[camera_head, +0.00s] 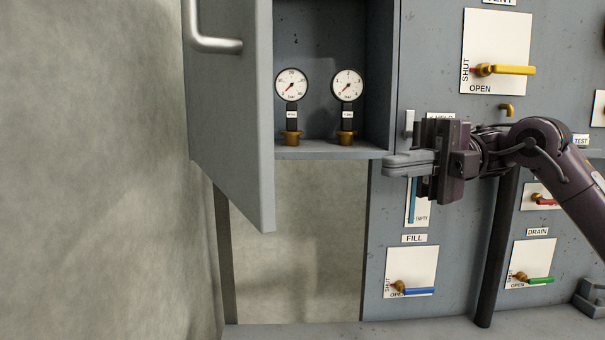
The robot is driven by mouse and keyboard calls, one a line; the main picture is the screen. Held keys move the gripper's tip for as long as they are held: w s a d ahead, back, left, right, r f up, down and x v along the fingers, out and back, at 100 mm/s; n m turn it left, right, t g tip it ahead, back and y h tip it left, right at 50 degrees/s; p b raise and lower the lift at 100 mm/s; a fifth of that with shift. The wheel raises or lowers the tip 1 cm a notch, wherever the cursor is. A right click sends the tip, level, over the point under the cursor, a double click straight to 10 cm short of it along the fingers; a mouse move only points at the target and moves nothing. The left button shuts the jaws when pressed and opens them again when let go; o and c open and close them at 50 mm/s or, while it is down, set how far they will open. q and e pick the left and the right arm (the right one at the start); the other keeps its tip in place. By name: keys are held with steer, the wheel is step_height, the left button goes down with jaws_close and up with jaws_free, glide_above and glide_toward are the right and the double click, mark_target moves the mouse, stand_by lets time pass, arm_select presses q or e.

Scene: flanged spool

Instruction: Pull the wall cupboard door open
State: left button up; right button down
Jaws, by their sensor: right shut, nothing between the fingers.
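The wall cupboard door (237,120) stands swung open at the left, its edge toward me. Its silver bar handle (216,44) is on the door's left face, partly cut off by the top of the view. Inside the cupboard (320,150) two round gauges (291,86) and (348,86) stand on brass fittings. My right gripper (388,164) comes in from the right. It is shut and empty, in front of the panel near the cupboard's lower right corner, apart from the door and handle. My left gripper is not in view.
The grey panel (455,220) carries a yellow lever (505,70), a blue FILL lever (418,291) and a green DRAIN lever (540,281). A dark vertical pipe (496,250) runs below my right arm. A ledge (300,331) crosses the bottom. Space between gripper and door looks free.

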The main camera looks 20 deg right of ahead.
steer(key=a, duration=0.1)
glide_toward(271, 182)
steer(key=a+p, duration=0.1)
steer(key=a, duration=0.5)
steer(key=shift+a+p, duration=0.1)
steer(key=shift+p, duration=0.2)
steer(key=shift+s+a+f, duration=0.1)
